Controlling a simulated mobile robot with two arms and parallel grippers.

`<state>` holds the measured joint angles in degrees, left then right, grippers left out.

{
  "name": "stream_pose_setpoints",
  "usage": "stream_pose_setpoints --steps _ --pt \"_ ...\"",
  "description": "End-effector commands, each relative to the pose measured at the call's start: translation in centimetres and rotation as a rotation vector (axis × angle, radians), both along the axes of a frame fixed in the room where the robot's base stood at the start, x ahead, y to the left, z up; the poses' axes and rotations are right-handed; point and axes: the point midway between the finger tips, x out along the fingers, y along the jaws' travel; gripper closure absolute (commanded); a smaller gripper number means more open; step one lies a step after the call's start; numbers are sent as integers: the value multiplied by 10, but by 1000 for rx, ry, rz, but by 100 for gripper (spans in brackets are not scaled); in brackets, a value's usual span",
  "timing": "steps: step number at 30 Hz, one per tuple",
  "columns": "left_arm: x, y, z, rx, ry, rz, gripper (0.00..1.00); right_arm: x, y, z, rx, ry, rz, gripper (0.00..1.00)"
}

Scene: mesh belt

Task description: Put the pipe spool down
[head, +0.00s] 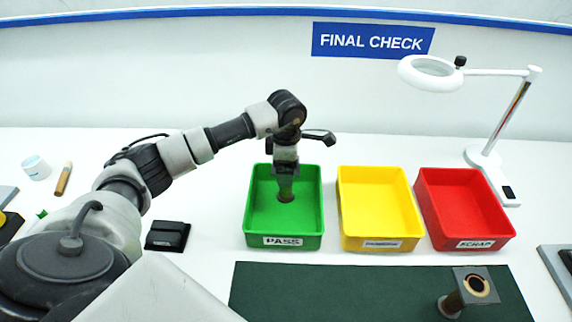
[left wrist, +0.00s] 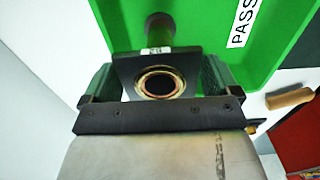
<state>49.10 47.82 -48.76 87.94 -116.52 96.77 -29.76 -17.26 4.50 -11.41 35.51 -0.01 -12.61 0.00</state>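My left gripper (head: 286,170) points straight down into the green PASS bin (head: 312,225). It is shut on a pipe spool (head: 286,188), whose lower end is inside the bin near its middle; whether it touches the floor I cannot tell. In the left wrist view the spool's dark square flange (left wrist: 125,72) with a brass-rimmed bore sits between the two fingers (left wrist: 158,78). Its pipe runs away toward the green bin floor (left wrist: 205,20). My right gripper is not in view.
A yellow bin (head: 375,244) and a red SCRAP bin (head: 480,243) stand to the right of the green one. A magnifier lamp (head: 485,158) rises behind the red bin. A black box (head: 167,236) lies left of the green bin. The left part of the mat is bare.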

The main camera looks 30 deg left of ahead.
Motion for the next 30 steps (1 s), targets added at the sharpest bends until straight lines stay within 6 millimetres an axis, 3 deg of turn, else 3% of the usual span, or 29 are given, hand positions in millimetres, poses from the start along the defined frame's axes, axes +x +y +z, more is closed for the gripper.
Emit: stream_pose_setpoints --steps 14,24,30 --pt "1 0 11 -1 -3 0 0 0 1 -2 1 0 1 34" --pt "1 0 81 1 -7 0 0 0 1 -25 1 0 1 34" --pt "1 0 112 -1 -3 0 0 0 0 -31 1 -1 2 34"
